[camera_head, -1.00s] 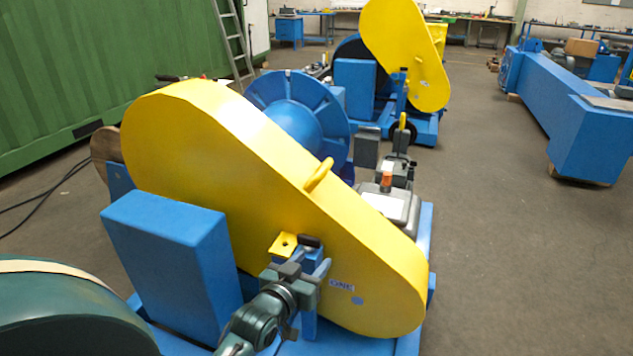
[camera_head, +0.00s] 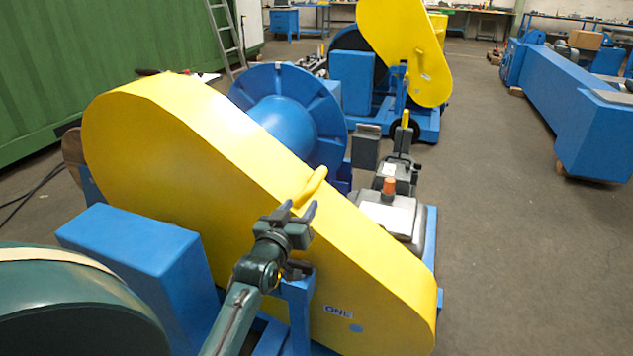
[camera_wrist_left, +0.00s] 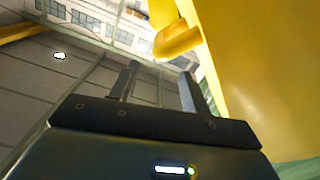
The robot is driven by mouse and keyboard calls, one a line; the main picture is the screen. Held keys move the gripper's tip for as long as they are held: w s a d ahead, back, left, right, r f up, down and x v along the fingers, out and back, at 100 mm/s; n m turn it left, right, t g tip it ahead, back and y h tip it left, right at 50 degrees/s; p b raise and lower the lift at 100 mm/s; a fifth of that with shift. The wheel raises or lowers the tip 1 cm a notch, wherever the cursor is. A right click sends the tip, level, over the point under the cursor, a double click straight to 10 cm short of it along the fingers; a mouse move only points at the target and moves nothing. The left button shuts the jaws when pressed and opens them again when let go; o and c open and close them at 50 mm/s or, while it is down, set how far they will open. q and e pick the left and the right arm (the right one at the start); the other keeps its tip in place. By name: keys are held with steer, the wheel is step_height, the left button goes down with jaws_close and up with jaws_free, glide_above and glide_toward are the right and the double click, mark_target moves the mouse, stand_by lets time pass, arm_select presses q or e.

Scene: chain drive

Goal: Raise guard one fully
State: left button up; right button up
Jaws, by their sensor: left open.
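Guard one (camera_head: 190,140) is the long yellow cover marked ONE, lying lowered and slanted down to the right across the blue machine in the head view. Its yellow bar handle (camera_head: 312,187) stands on the upper edge; it also shows in the wrist view (camera_wrist_left: 178,42). My left gripper (camera_head: 299,209) is open and empty, with its fingers pointing up just below the handle. In the wrist view the fingers (camera_wrist_left: 160,82) stand below and left of the handle, apart from it. A blue post (camera_head: 300,310) with a dark knob is partly behind my left wrist. My right gripper is not in view.
A blue box (camera_head: 125,240) and a dark green drum (camera_head: 70,305) are at the lower left. A blue flanged reel (camera_head: 290,120) is behind the guard. Another machine with a raised yellow guard (camera_head: 400,50) stands farther back.

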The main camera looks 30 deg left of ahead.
mark_target(315, 183)
arm_select(q)
steer(key=b+x, duration=0.1)
steer(key=x, duration=1)
steer(key=shift+d, duration=0.1)
steer(key=shift+c, duration=0.4)
jaws_close()
